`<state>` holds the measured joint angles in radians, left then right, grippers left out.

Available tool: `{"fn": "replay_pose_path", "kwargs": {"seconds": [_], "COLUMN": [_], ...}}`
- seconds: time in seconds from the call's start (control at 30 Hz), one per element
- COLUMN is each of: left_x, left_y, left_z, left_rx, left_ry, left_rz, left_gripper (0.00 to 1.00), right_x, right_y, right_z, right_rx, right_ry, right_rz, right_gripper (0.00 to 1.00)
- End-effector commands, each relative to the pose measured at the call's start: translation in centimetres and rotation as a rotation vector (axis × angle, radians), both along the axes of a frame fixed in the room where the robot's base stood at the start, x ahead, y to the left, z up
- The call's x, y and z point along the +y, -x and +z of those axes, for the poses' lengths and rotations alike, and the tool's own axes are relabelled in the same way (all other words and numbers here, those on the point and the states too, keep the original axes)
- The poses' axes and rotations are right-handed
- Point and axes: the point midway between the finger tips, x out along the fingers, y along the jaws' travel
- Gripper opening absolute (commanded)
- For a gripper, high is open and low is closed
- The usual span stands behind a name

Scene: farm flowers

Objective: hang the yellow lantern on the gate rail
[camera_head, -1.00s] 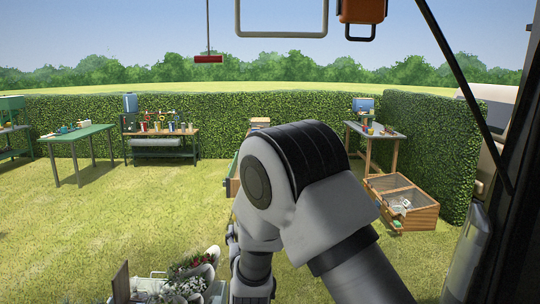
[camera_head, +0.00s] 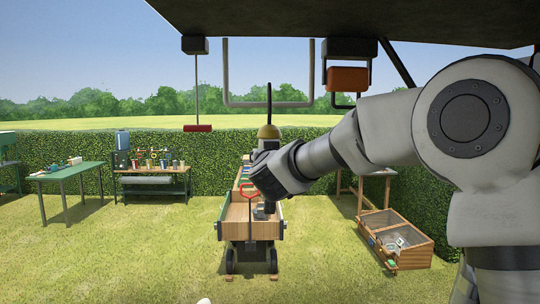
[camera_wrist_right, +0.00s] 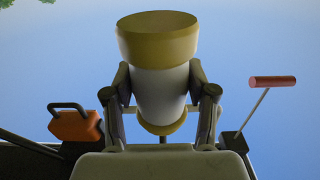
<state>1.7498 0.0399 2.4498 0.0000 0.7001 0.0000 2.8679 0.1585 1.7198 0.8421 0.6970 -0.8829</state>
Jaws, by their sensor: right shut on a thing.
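The yellow lantern (camera_head: 268,131) is held up in the air in the head view, with a dark upright rod showing just above its yellow top. It also shows in the right wrist view (camera_wrist_right: 161,82), with yellow ends and a pale middle. My right gripper (camera_head: 268,147) is shut around its middle; both fingers (camera_wrist_right: 161,92) flank it in the wrist view. My left gripper is in neither view. I cannot identify the gate rail with certainty; a grey U-shaped bar (camera_head: 266,105) hangs overhead behind the lantern's rod.
A red-handled pull (camera_head: 198,128) and an orange box (camera_head: 347,79) hang overhead on either side of the bar. A wooden cart (camera_head: 250,228) stands below the gripper. Benches (camera_head: 66,171) line the hedge at left; a wooden cold frame (camera_head: 395,241) lies at right.

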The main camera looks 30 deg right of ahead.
Motion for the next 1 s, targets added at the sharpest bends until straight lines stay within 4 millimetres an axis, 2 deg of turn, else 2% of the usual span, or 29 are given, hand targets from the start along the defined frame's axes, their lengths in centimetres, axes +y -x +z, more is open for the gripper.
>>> {"fn": "replay_pose_path", "kwargs": {"seconds": [0.7,0.8,1.0], "left_x": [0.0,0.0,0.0], "left_y": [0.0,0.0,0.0], "left_z": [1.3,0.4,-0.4], "left_rx": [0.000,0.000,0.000], "left_ry": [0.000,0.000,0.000], "left_rz": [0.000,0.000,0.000], "left_gripper": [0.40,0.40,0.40], "right_x": [-3.6,-3.7,-3.6], "right_y": [-5.9,-6.0,-5.9], "right_z": [0.1,-1.2,-2.7], "right_rx": [-0.002,0.000,-0.001], "right_ry": [0.001,0.001,0.002], "right_rz": [-0.001,-0.001,0.000], "right_gripper": [0.26,0.26,0.26]}}
